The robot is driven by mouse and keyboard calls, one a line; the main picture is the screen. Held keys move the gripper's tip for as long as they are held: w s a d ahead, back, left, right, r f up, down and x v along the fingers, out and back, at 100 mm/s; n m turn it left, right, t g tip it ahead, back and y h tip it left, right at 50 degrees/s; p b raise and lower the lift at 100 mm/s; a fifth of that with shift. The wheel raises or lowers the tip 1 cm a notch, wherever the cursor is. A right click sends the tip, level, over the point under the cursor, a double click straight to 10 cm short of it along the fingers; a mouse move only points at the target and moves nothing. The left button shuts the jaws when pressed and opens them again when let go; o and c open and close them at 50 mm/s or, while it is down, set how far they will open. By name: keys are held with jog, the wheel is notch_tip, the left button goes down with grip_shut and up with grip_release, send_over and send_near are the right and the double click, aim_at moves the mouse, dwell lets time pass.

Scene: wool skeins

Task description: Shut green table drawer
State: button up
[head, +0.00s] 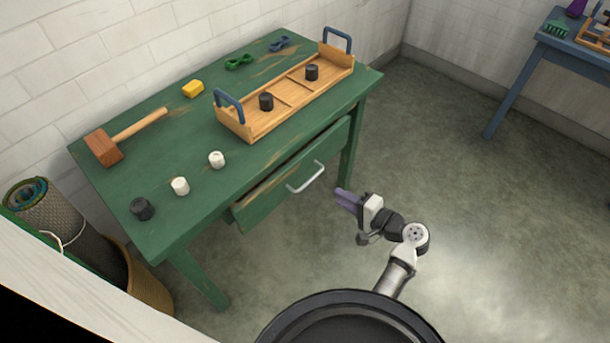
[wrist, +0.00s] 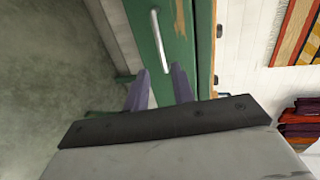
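The green table (head: 190,130) has a green drawer (head: 275,195) under its front edge. The drawer stands partly out, its front a little ahead of the table edge. Its pale bar handle (head: 306,177) is on the front; the handle also shows in the wrist view (wrist: 158,40). My gripper (head: 340,196) is in front of the drawer, to the right of the handle in the head view. In the wrist view its two purple fingers (wrist: 160,72) are apart with nothing between them, pointing toward the drawer front (wrist: 179,25) and handle. I see no clear contact.
On the table are a wooden tray (head: 270,125) with blue handles, a mallet (head: 106,148), a yellow block (head: 193,89) and several small black and white cylinders. A woven basket (head: 148,280) stands at the left. Floor (head: 470,210) to the right is clear.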

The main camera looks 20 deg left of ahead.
aim_at(310, 179)
jog(key=p+x, duration=0.1)
jog(key=x, duration=1.1)
jog(key=shift+a+f, duration=0.1)
jog(key=shift+a, duration=0.2)
jog(key=shift+c, duration=0.5)
grip_shut()
